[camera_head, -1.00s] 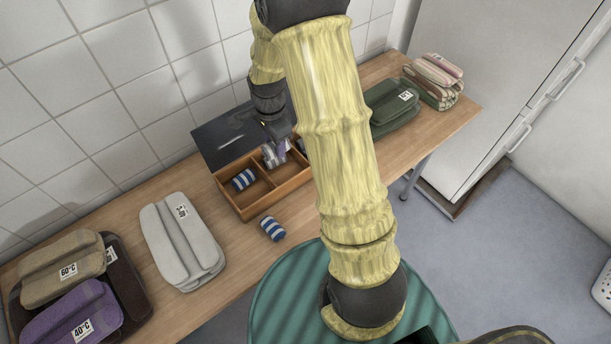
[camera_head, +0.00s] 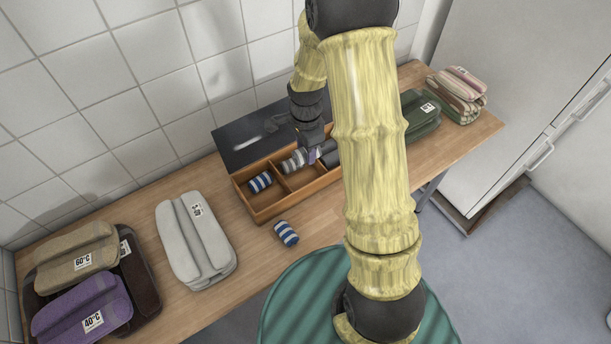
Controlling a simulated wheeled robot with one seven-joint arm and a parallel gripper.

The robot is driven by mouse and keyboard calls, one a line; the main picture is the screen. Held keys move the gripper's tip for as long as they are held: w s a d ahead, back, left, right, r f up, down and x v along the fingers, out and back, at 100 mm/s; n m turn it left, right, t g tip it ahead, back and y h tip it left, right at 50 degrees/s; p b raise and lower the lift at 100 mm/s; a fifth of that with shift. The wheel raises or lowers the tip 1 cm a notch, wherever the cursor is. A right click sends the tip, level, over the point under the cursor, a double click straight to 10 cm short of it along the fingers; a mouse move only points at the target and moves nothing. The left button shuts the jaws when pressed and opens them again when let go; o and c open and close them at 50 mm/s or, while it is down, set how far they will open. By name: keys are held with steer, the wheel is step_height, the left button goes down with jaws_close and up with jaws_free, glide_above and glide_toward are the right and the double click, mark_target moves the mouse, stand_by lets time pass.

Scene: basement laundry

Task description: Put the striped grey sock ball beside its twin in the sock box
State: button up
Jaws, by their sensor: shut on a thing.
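The sock box (camera_head: 264,213) is a wooden box with compartments and a dark open lid, standing on the table against the tiled wall. A grey striped sock ball (camera_head: 293,162) shows in its middle compartment, just left of my gripper. My gripper (camera_head: 314,157) points down at the right part of that compartment, low at the box. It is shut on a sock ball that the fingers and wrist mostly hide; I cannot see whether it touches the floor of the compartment. A blue-and-white striped sock ball (camera_head: 260,182) lies in the left compartment.
Another blue-and-white sock ball (camera_head: 286,233) lies on the table in front of the box. A dark grey item (camera_head: 331,152) is in the right compartment, partly hidden by my arm.

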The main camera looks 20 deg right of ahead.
mark_target(305, 158)
steer(key=f, duration=0.4)
steer(key=shift+w+f, duration=0.1)
steer(key=shift+w, duration=0.1)
steer(key=shift+f, duration=0.15)
steer(key=shift+s, duration=0.25)
steer(key=shift+d+f, duration=0.15)
steer(key=shift+f, duration=0.15)
step_height(305, 158, down, 3)
steer(key=shift+f+p, duration=0.2)
steer(key=shift+p, duration=0.15)
steer(key=shift+a, duration=0.2)
steer(key=shift+w+f, duration=0.1)
steer(key=shift+f, duration=0.2)
steer(key=shift+b, duration=0.3)
